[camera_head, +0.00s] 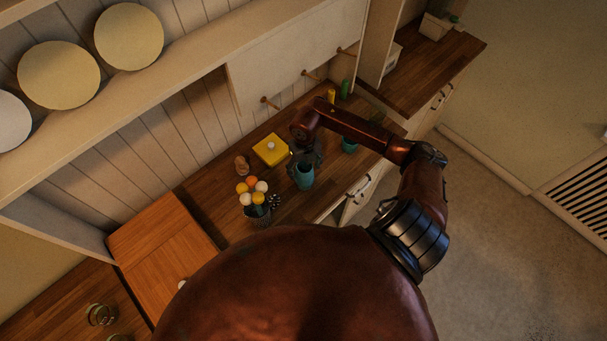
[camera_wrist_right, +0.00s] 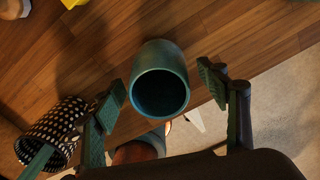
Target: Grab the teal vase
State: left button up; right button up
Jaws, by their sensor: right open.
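The teal vase (camera_head: 304,177) stands on the wooden counter in the head view, below my right gripper (camera_head: 306,155). In the right wrist view the vase (camera_wrist_right: 160,62) is seen from above, with its round dark mouth facing the camera. My right gripper (camera_wrist_right: 160,82) is open, with one finger on each side of the vase. Gaps show between the fingers and the vase in that view; how deep the fingers reach is unclear. My left gripper is not in view.
A yellow box (camera_head: 270,149) and a brown object (camera_head: 242,165) stand behind the vase. A black-and-white patterned cup (camera_wrist_right: 52,132) stands beside the left finger.

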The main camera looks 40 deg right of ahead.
jog(key=shift+s+f+p, duration=0.1)
jog(key=shift+f+p, duration=0.2)
jog(key=shift+f, duration=0.1)
notch_tip(320, 180, down, 4)
jog(key=shift+a+r+p, duration=0.1)
jog(key=shift+r+p, duration=0.1)
jog(key=shift+p, duration=0.5)
jog(key=shift+f, duration=0.4)
jog(key=shift+c, duration=0.2)
jog(key=c, duration=1.6)
